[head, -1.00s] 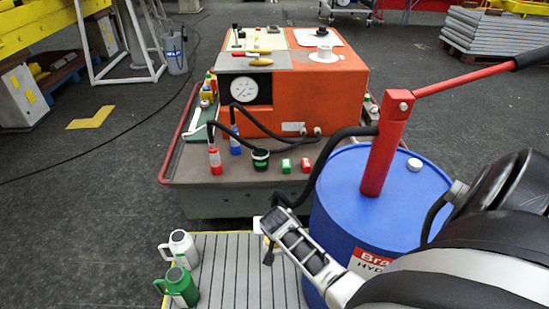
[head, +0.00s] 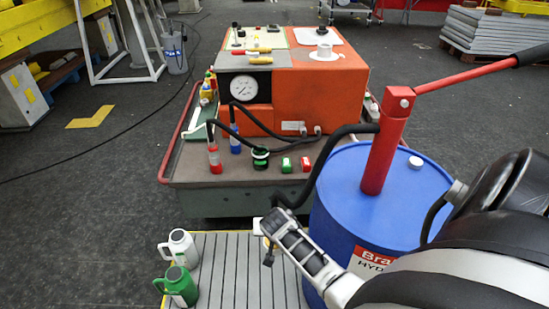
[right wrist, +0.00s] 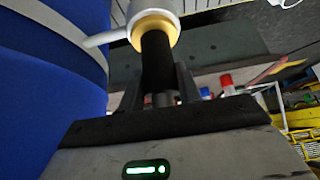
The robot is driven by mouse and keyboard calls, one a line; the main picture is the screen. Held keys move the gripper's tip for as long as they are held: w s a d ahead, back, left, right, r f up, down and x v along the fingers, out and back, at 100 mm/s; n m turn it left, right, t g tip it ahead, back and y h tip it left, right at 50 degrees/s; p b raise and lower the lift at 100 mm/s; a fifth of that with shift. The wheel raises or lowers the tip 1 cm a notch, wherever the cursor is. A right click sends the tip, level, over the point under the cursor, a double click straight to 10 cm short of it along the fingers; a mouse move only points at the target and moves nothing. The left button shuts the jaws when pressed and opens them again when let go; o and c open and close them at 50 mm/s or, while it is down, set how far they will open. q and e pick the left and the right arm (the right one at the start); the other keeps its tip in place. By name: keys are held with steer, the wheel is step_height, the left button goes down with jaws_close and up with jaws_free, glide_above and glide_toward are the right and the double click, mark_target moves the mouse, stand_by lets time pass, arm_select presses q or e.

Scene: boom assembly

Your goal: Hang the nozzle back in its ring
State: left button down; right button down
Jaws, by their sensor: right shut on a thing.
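My right gripper (right wrist: 160,92) is shut on the black nozzle (right wrist: 157,62), whose dark shaft stands between the two fingers. In the head view the right gripper (head: 270,226) is low at the left side of the blue drum (head: 335,205), and the nozzle's dark end (head: 268,257) shows just below it. The pale ring (right wrist: 153,20) with a yellowish inside sits on a short arm from the drum's band. The nozzle lines up with the ring and overlaps it in the right wrist view; I cannot tell how deep it sits. My left gripper is not in view.
A black hose (head: 322,165) runs from the drum's pump down to the nozzle. An orange machine (head: 320,95) on a cart stands behind.

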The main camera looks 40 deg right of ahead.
steer(key=c, duration=1.3)
jaws_free()
steer(key=shift+o, duration=0.2)
steer(key=p+v, duration=0.2)
steer(key=p, duration=0.1)
steer(key=shift+r, duration=0.25)
steer(key=shift+s+a+r+p, duration=0.35)
steer(key=shift+r+p, duration=0.2)
steer(key=shift+p, duration=0.2)
arm_select(q)
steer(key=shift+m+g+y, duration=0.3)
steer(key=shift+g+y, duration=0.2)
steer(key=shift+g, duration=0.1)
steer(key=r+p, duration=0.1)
steer(key=p, duration=0.1)
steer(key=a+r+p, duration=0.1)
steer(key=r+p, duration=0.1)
steer(key=p, duration=0.1)
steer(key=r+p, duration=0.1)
steer(key=p, duration=0.2)
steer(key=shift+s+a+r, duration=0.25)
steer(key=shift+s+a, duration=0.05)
arm_select(e)
steer(key=v, duration=0.7)
